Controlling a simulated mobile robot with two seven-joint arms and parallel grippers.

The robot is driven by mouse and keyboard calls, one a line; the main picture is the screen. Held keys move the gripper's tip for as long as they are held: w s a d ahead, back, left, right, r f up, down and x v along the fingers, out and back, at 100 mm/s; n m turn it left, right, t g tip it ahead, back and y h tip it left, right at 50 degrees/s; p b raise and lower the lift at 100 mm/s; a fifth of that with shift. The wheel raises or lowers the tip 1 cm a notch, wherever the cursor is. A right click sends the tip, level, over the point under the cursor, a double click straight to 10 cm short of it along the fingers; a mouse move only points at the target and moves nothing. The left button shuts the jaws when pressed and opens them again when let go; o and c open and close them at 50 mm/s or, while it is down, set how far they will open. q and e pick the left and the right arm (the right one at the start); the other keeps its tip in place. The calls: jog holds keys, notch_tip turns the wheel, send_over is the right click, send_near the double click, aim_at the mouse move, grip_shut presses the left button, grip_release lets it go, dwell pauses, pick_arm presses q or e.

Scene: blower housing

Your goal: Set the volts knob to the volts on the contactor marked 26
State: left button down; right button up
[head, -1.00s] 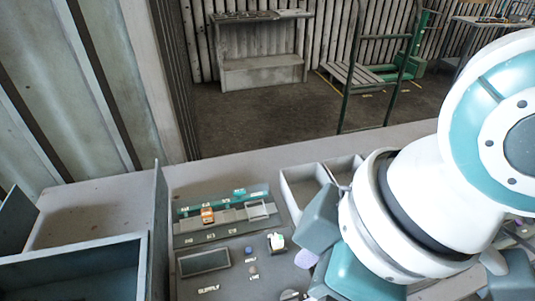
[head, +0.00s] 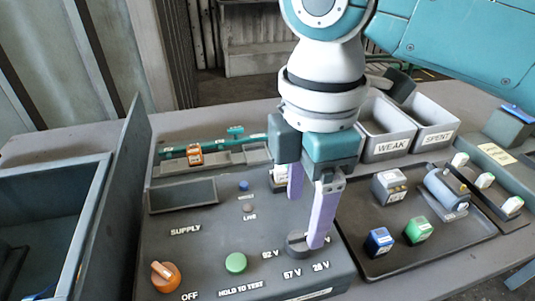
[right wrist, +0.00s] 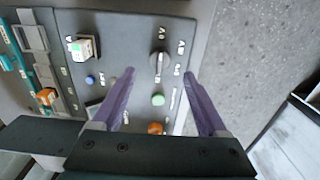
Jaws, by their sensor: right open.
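The dark volts knob (head: 297,243) sits on the grey panel with printed voltages around it, including 57 V; its setting is unclear. My right gripper (head: 305,218) is open above it, lilac fingers pointing down; a finger partly covers the knob. In the right wrist view the knob (right wrist: 158,62) shows between the open fingertips (right wrist: 159,75), nothing gripped. A white and green contactor (right wrist: 82,48) sits on the panel, mostly hidden in the head view. Grey (head: 388,187), blue (head: 379,241) and green (head: 418,230) contactors stand on a dark tray. I cannot read a 26. My left gripper is out of view.
An orange supply knob (head: 166,277) and a green button (head: 236,263) are on the panel's front. An orange contactor (head: 195,155) is on the rear rail. Bins marked WEAK (head: 388,149) and SPENT (head: 436,138) stand behind the tray. A tall partition (head: 118,190) is left.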

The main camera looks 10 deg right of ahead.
aim_at(300, 235)
notch_tip(300, 235, down, 6)
jog(key=shift+r+b, duration=0.1)
jog(key=shift+b, duration=0.2)
grip_shut()
dwell(0.5)
